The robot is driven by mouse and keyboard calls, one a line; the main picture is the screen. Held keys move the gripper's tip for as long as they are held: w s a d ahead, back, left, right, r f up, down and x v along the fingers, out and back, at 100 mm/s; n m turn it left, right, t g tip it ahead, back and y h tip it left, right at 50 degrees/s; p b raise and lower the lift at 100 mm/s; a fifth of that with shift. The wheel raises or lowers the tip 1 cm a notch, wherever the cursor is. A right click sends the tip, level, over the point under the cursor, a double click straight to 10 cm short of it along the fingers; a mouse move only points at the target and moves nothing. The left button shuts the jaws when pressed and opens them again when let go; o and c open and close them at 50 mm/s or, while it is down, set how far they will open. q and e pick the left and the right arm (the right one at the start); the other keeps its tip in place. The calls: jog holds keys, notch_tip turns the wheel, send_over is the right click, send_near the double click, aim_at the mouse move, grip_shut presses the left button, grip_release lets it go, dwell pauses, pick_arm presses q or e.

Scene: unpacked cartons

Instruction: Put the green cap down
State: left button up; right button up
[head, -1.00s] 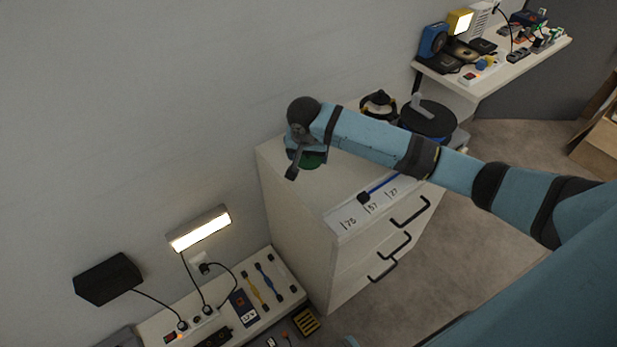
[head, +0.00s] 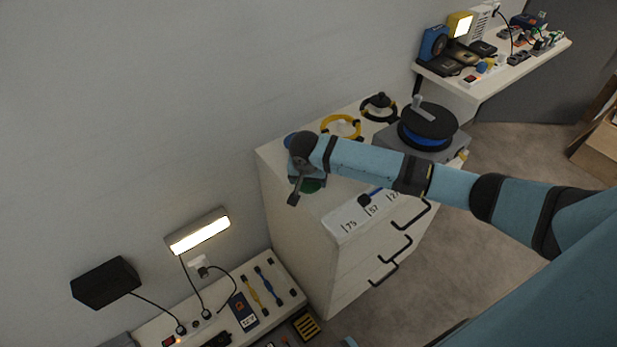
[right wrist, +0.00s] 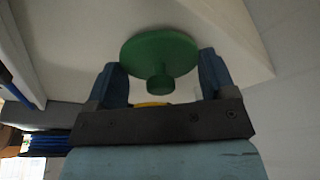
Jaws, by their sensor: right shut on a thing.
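The green cap (right wrist: 160,52) is a round disc with a small knob, seen in the right wrist view between the two blue-grey fingers of my right gripper (right wrist: 161,64). The fingers are shut on it at its sides. In the head view part of the green cap (head: 312,186) shows below my right gripper (head: 304,178), over the left part of the white cabinet's top (head: 282,155). The wrist hides much of it. I cannot tell whether it touches the top. My left gripper is not in view.
On the cabinet, a yellow ring (head: 341,119), a black ring (head: 366,111) and a blue cable spool (head: 424,141) stand behind my arm. The wall (head: 150,120) is close behind the cabinet. A low bench with tools (head: 285,265) stands at the lower left.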

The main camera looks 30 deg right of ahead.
aim_at(306, 191)
jog(key=o, duration=0.8)
jog(key=shift+o, duration=0.2)
jog(key=p+v, duration=0.2)
jog(key=v, duration=1)
jog(key=s+a+f+n+t+y, duration=0.3)
jog(key=s+a+f+n+y, duration=0.25)
jog(key=s+a+f, duration=0.5)
jog(key=s+d+f+n+t, duration=0.1)
jog(key=s+f+n+t, duration=0.1)
jog(key=s, duration=0.5)
jog(key=s+d+f+n+t, duration=0.1)
jog(key=s+f+n+t, duration=0.1)
jog(key=s, duration=0.5)
jog(key=shift+s+t, duration=0.2)
jog(key=shift+t, duration=0.3)
jog(key=shift+r, duration=0.15)
